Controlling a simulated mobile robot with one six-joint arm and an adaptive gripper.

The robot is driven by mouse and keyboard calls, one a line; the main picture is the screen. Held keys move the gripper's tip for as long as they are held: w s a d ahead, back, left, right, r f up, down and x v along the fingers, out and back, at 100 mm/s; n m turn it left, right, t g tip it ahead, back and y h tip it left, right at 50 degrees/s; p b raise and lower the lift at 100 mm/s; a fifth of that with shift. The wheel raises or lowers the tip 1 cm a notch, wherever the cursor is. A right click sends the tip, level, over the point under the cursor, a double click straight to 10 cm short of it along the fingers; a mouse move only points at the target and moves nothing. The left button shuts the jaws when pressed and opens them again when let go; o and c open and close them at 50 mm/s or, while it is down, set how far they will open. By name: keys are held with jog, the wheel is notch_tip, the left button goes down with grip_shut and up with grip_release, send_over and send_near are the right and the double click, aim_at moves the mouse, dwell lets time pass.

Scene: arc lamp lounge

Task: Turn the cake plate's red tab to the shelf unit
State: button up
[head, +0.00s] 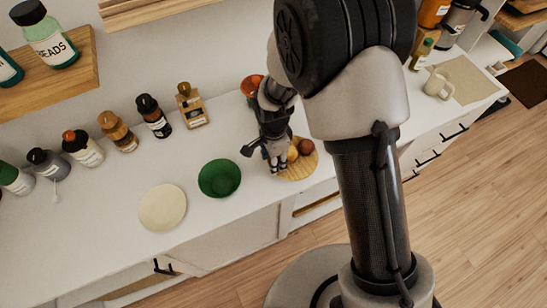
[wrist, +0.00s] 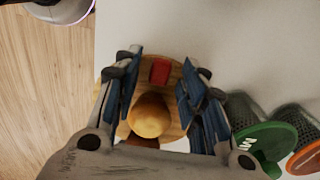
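The cake plate (head: 305,171) is a round wooden board near the counter's front edge. Its red tab (wrist: 160,71) shows in the wrist view at the plate's top edge. A yellow-brown round item (wrist: 150,115) sits on the plate with a darker brown one (head: 306,147) beside it. My gripper (wrist: 160,88) is open over the plate, its blue-padded fingers on either side and nothing visibly gripped. In the head view my gripper (head: 278,168) hides the plate's left part. Whether the fingers touch the plate I cannot tell. No object is clearly identifiable as the shelf unit.
Several bottles (head: 117,130) line the wall. A wooden wall shelf (head: 60,84) holds jars. A cream mug (head: 438,82) stands right.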

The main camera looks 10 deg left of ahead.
notch_tip(320, 180, up, 12)
dwell(0.4)
dwell(0.4)
jog(key=s+d+r+n+t, duration=0.1)
jog(key=s+d+r+n, duration=0.1)
jog(key=d+r, duration=0.45)
jog(key=s+d+r+n+t, duration=0.1)
jog(key=s+d+r+n, duration=0.15)
jog(key=d+r, duration=0.35)
jog(key=s+d+r+n+t, duration=0.1)
jog(key=s+d+r+n, duration=0.2)
jog(key=s, duration=0.3)
jog(key=s+d+r+n+t, duration=0.1)
jog(key=s+d+r+n, duration=0.2)
jog(key=s+d, duration=0.2)
jog(key=shift+s+d+n+t, duration=0.15)
jog(key=shift+s+n+t, duration=0.2)
jog(key=shift+s, duration=0.15)
